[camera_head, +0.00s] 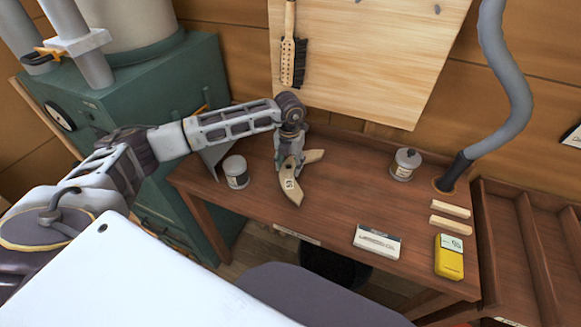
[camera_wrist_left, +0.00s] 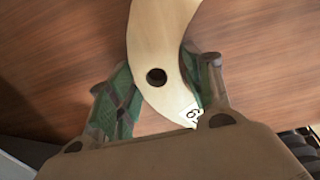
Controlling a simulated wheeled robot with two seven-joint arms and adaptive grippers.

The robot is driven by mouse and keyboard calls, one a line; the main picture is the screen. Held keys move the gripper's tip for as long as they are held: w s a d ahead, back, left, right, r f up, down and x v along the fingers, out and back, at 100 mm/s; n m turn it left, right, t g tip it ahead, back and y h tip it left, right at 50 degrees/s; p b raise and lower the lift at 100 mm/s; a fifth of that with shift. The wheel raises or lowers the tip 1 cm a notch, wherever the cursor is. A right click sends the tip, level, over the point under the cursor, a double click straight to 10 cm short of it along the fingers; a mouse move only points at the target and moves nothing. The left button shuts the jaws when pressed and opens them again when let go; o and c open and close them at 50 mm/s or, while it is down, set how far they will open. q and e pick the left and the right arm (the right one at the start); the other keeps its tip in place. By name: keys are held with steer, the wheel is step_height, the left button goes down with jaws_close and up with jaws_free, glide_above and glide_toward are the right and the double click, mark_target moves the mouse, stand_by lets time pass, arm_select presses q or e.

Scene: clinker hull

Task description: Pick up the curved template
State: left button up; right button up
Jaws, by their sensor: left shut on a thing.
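The curved template (camera_head: 291,191) is a pale wooden curved piece with a small printed label, at the left part of the brown workbench (camera_head: 335,205). My left gripper (camera_head: 290,164) points down at it from above. In the left wrist view the template (camera_wrist_left: 158,35) runs between the two green-padded fingers (camera_wrist_left: 160,82), which are shut on it. A dark round hole and part of the label show there. I cannot tell whether the template touches the bench top or is slightly above it. My right gripper is not in view.
A labelled jar (camera_head: 236,172) stands left of the template. A lidded jar (camera_head: 405,164), wooden blocks (camera_head: 450,209), a white box (camera_head: 377,242) and a yellow box (camera_head: 449,258) lie to the right. A grey hose (camera_head: 510,80) rises at the bench's right end. The bench middle is clear.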

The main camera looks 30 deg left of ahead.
arm_select(q)
step_height(320, 180, up, 9)
steer(key=shift+b, duration=0.4)
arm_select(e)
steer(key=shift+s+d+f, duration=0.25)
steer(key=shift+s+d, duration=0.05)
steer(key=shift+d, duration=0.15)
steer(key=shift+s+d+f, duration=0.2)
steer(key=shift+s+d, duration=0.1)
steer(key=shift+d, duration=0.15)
